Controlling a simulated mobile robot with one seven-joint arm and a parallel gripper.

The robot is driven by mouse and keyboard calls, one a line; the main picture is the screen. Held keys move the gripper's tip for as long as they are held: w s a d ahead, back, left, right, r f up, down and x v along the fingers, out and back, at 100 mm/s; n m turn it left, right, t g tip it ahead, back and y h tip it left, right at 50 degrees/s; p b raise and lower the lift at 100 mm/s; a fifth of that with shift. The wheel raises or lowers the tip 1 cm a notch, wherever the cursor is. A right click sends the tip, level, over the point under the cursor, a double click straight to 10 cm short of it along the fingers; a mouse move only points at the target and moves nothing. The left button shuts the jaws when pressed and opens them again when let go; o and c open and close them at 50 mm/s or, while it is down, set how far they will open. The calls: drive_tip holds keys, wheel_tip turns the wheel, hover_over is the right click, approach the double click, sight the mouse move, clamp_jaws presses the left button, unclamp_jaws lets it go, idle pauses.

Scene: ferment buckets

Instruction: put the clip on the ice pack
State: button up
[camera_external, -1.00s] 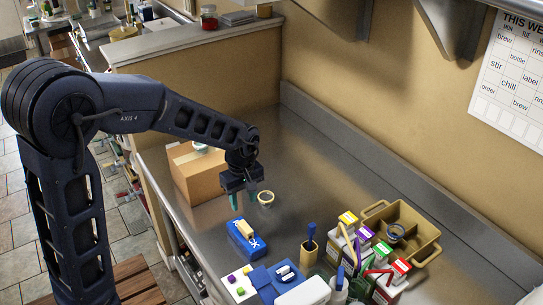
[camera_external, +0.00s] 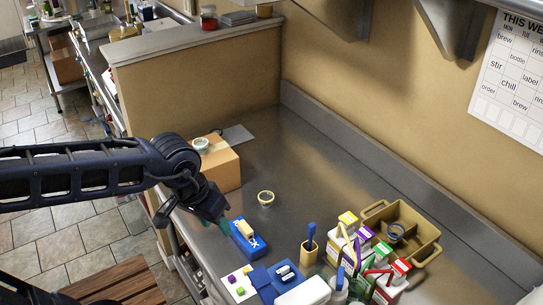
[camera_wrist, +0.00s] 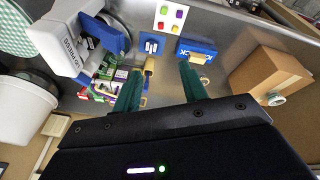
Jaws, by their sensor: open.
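The blue ice pack (camera_external: 241,244) lies flat on the steel counter, with white marks on its face. It also shows in the wrist view (camera_wrist: 208,46), with white lettering. A small tan block (camera_external: 246,229), which looks like the clip, rests on top of it; it shows in the wrist view too (camera_wrist: 197,57). I cannot tell whether it grips the pack or only lies on it. My gripper (camera_external: 220,223) is just left of the pack, low over the counter's front edge. In the wrist view its green fingers (camera_wrist: 160,85) are apart with nothing held between them.
A cardboard box (camera_external: 224,167) with a round roll (camera_external: 201,144) on it stands behind my gripper. A tan ring (camera_external: 266,198) lies beyond the pack. To the right are a blue cloth (camera_external: 262,277), several colour-topped cartons (camera_external: 365,233) and a tan tray (camera_external: 428,244). The counter's back middle is clear.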

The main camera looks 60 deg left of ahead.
drive_tip(key=s+d+r+m+t, duration=0.1)
drive_tip(key=s+d+m, duration=0.2)
drive_tip(key=s+m, duration=0.2)
drive_tip(key=shift+s+d, duration=0.25)
drive_tip(key=shift+s, duration=0.85)
idle(0.3)
